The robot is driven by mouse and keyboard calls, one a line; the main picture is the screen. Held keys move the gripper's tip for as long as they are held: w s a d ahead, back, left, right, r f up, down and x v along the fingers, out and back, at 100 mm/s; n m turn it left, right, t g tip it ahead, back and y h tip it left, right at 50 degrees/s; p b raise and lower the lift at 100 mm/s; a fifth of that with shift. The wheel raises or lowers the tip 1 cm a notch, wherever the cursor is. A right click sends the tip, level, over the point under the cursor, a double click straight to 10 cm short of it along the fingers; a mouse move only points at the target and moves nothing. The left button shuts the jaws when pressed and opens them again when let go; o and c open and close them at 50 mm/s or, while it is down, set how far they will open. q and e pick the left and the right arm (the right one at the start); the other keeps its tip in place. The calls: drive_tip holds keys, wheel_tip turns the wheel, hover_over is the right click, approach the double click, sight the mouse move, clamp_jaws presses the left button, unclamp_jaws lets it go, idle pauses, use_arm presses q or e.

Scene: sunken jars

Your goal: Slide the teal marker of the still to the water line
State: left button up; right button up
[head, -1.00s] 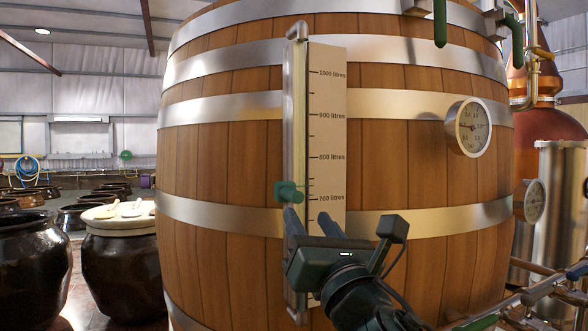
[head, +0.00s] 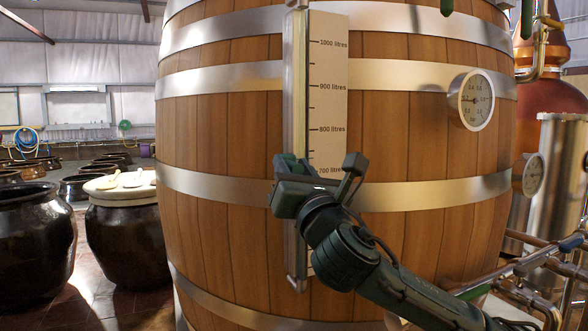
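The wooden still (head: 390,140) is a large barrel with steel hoops. A vertical sight tube (head: 294,85) runs up its front, beside a pale scale plate (head: 328,105) marked in litres. My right gripper (head: 292,163) is at the tube, just above the 700 litres label. The teal marker (head: 284,159) is at its fingertips and mostly hidden by them. I cannot tell whether the fingers are closed on it. I cannot make out the water line in the tube. My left gripper is not in view.
A round dial gauge (head: 471,99) sits on the barrel to the right. Pipes (head: 545,262) and a steel cylinder (head: 560,175) stand at the right. Dark jars, one with a pale lid (head: 122,185), stand at the left. The space before the upper tube is clear.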

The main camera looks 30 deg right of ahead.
clamp_jaws()
drive_tip(key=shift+f, duration=0.4)
use_arm(q)
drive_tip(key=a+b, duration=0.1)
drive_tip(key=b, duration=0.1)
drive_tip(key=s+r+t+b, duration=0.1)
drive_tip(key=b, duration=0.1)
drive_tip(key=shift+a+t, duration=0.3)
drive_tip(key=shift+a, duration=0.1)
use_arm(e)
wheel_tip(320, 180, down, 9)
drive_tip(key=shift+f, duration=0.2)
drive_tip(key=shift+o, duration=1.2)
unclamp_jaws()
drive_tip(key=shift+r, duration=0.1)
